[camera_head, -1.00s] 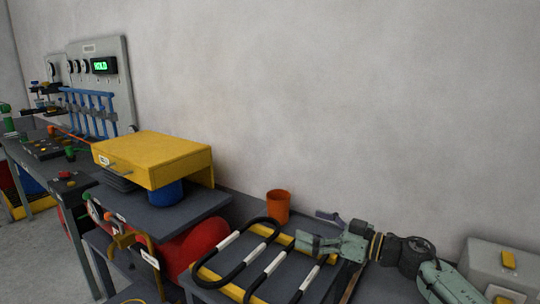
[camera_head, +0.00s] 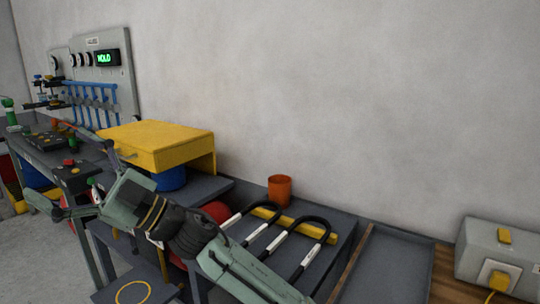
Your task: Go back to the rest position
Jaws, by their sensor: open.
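My gripper (camera_head: 82,175) is at the left of the head view, at the end of my arm, which reaches in from the bottom. Its fingers are spread apart and nothing is between them. It appears in front of the grey bench and the floor at left. The arm's dark wrist hides part of a red cylinder (camera_head: 217,211). Black hoop-shaped coils (camera_head: 313,233) with white sleeves lie on a yellow-barred rack (camera_head: 295,226) on the grey table, to the right of my arm.
A yellow drawer box (camera_head: 160,144) stands on the bench above a blue drum (camera_head: 171,179). An orange cup (camera_head: 280,188) stands behind the coils. A grey tray (camera_head: 385,265) and a grey box with yellow parts (camera_head: 498,250) are at right. A panel (camera_head: 98,62) reads HOLD.

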